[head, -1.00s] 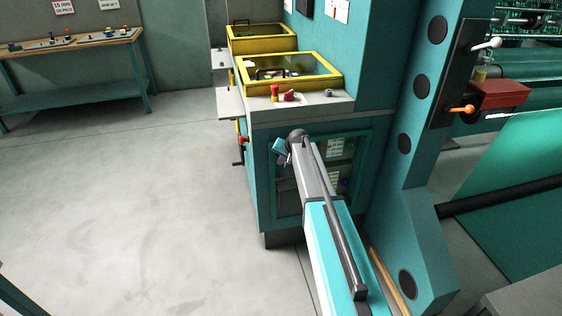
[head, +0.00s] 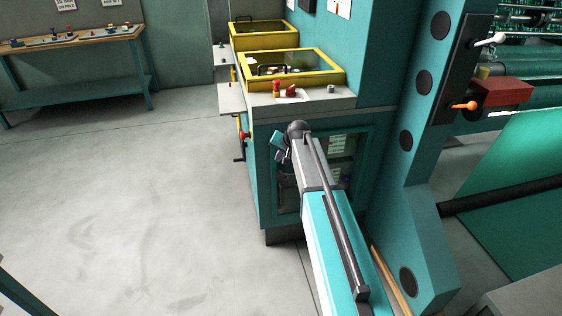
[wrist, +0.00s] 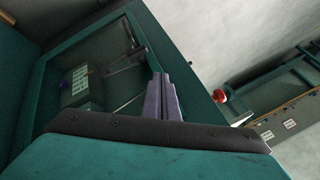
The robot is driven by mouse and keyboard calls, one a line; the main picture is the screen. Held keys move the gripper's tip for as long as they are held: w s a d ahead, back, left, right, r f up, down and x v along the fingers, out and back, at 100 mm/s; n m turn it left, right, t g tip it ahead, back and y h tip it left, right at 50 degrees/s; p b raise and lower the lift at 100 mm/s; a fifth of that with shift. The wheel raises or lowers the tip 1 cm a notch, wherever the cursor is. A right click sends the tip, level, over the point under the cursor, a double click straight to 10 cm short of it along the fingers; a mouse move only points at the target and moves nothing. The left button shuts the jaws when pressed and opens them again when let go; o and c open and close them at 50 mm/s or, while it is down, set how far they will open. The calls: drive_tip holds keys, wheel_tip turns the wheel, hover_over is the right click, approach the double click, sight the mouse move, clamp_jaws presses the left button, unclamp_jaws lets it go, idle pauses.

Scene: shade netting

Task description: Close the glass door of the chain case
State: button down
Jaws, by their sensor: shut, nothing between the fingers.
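The chain case is the low teal cabinet (head: 262,190) in front of my arm. Its glass door (head: 345,150) has a teal frame and lies nearly in line with the front face; I cannot tell whether a small gap is left. My arm hides part of the door. In the wrist view, the glass (wrist: 108,85) shows dark links and a white label behind it. My gripper (wrist: 159,82) is shut and empty, its fingertips by the door frame's edge; I cannot tell whether they touch. In the head view my wrist covers most of the gripper.
Yellow-framed lids (head: 290,68) and red controls (head: 290,90) sit on top of the cabinet. A teal machine column (head: 410,180) stands close on the right of my arm. A workbench (head: 75,45) stands at the back left. The floor (head: 130,190) on the left is clear.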

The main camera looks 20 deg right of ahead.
drive_tip(key=shift+s+a+r, duration=0.25)
drive_tip(key=shift+r, duration=0.2)
drive_tip(key=shift+s+a+r, duration=0.2)
drive_tip(key=shift+s+r, duration=0.05)
drive_tip(key=shift+r, duration=0.15)
drive_tip(key=s+a+f+n+g, duration=0.1)
drive_tip(key=s+a+f+g, duration=0.25)
drive_tip(key=s+f, duration=1.05)
drive_tip(key=s+a+f+n+g, duration=0.1)
drive_tip(key=s+a+f+g, duration=0.3)
drive_tip(key=s+f, duration=1.1)
drive_tip(key=s+a+f+n+g, duration=0.1)
drive_tip(key=s+a+f+g, duration=0.1)
drive_tip(key=s+f, duration=1.15)
drive_tip(key=s+d+r+n+g, duration=0.1)
drive_tip(key=s+n, duration=0.1)
drive_tip(key=s, duration=0.6)
drive_tip(key=s+r+n+g+h, duration=0.1)
drive_tip(key=s+r+n+g, duration=0.1)
drive_tip(key=s, duration=0.5)
drive_tip(key=shift+s+d, duration=0.35)
drive_tip(key=shift+s, duration=0.05)
